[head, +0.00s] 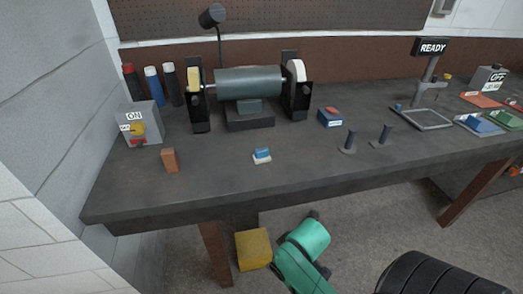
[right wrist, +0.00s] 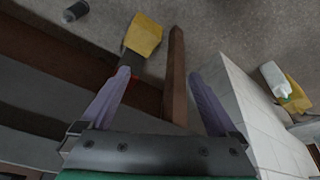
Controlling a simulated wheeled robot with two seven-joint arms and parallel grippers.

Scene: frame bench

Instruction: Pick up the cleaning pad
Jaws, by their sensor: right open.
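A small block with a blue top and white base (head: 262,156), which looks like the cleaning pad, lies on the front middle of the dark bench (head: 215,185). It stands apart from other things. My right gripper (right wrist: 160,75) shows in the right wrist view with its two purple fingers spread and nothing between them. It points toward the floor and a brown bench leg (right wrist: 176,75), away from the pad, which I cannot make out in that view. My left gripper is not in view.
A bench grinder (head: 248,82) stands behind the pad. A brown block (head: 169,160) lies to its left, and two upright pegs (head: 349,142) stand to its right. A yellow box (head: 253,249) is on the floor below the bench's front edge.

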